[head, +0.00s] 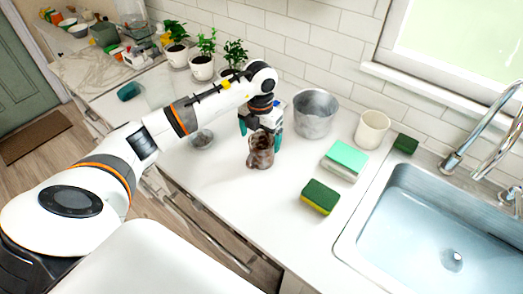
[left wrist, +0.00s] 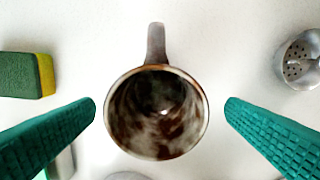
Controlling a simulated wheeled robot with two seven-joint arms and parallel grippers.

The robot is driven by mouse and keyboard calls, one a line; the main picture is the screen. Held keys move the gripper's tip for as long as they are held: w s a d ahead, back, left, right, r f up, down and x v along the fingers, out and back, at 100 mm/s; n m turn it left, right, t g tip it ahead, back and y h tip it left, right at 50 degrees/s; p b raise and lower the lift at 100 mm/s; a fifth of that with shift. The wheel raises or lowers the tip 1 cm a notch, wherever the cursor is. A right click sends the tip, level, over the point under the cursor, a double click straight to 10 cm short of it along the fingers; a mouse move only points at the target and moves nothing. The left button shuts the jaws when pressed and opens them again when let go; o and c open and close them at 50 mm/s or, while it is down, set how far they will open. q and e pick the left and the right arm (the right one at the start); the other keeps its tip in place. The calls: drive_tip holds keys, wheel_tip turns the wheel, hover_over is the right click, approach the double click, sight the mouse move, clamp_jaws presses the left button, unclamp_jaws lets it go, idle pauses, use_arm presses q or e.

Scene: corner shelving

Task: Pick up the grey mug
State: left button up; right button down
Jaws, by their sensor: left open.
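A brownish-grey mug (head: 261,157) with dark stains stands upright on the white counter, below my left gripper (head: 261,133). In the left wrist view the mug (left wrist: 157,112) shows from above, its mouth facing the camera and its handle pointing to the top of the picture. My left gripper (left wrist: 161,104) is open there, one green finger on each side of the rim, with a visible gap on both sides. The gripper hides part of the mug's top in the head view. My right gripper is not in view.
A small metal strainer (head: 202,139) lies left of the mug. The sink (head: 350,241) is at the far right.

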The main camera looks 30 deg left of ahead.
sight(261, 145)
use_arm(q)
wheel_tip(261, 145, down, 4)
drive_tip(key=shift+d+r+p, duration=0.15)
drive_tip(key=shift+r+p, duration=0.1)
drive_tip(key=shift+p, duration=0.55)
drive_tip(key=shift+f, duration=0.35)
drive_tip(key=shift+c, duration=0.5)
drive_tip(key=c, duration=1.1)
drive_tip(key=shift+c, duration=0.2)
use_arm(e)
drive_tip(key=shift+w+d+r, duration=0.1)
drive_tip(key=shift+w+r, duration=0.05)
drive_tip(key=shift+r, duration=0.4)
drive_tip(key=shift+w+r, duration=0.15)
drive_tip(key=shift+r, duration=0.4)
use_arm(q)
drive_tip(key=shift+w+r, duration=0.1)
drive_tip(key=shift+r, duration=0.05)
